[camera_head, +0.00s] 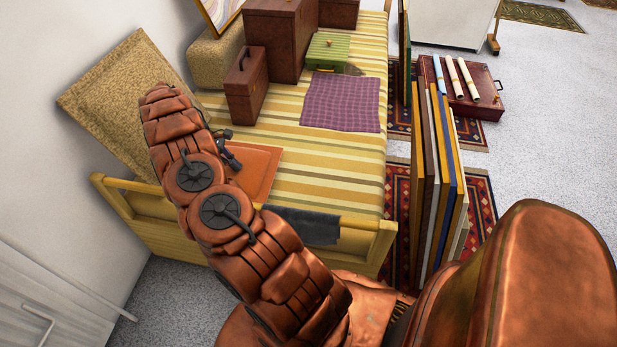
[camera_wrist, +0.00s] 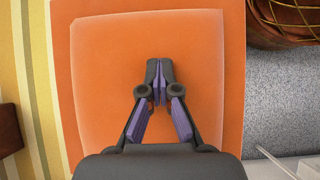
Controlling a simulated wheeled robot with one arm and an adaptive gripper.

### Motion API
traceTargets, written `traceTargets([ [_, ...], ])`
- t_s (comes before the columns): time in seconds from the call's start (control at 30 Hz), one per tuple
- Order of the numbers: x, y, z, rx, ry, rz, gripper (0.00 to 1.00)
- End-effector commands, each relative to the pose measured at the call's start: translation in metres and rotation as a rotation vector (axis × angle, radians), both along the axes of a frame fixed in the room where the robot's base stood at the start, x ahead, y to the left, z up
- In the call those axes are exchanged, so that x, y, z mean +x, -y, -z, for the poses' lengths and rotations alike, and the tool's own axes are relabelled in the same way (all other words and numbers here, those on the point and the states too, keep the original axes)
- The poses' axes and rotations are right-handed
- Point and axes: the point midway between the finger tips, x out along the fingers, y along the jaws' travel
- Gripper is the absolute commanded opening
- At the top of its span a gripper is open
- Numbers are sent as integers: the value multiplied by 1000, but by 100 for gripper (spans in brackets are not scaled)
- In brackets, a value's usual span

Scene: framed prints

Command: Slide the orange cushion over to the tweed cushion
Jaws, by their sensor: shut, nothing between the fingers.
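The orange cushion (camera_head: 258,168) lies flat on the yellow striped daybed, close to its near left corner. My arm covers part of it in the head view. In the wrist view the orange cushion (camera_wrist: 105,75) fills the middle, with a paler square inside a darker border. My gripper (camera_wrist: 158,68) is shut and empty, with its tips over the cushion; I cannot tell whether they touch it. In the head view my gripper (camera_head: 231,163) is at the cushion's left part. The tweed cushion (camera_head: 115,95) leans at the daybed's left end by the wall, partly behind my arm.
A brown case (camera_head: 246,88) stands beyond the orange cushion. A purple cloth (camera_head: 342,100) and green box (camera_head: 327,52) lie farther back. The daybed's wooden rail (camera_head: 130,187) runs along the near side, with a dark cloth (camera_head: 310,225) over it. Framed prints (camera_head: 437,170) stand at right.

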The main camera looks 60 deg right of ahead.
Motion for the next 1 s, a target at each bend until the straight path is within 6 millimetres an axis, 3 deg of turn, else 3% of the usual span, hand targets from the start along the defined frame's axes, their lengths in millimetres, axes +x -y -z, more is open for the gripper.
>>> traceTargets([
  [0.03, 9, -9, 10, 12, 12, -9, 0],
  [0.13, 14, -11, 10, 13, 11, -10, 0],
  [0.53, 16, -13, 9, 15, 10, -11, 0],
  [1.0, 14, -9, -11, 15, 7, 0, 0],
])
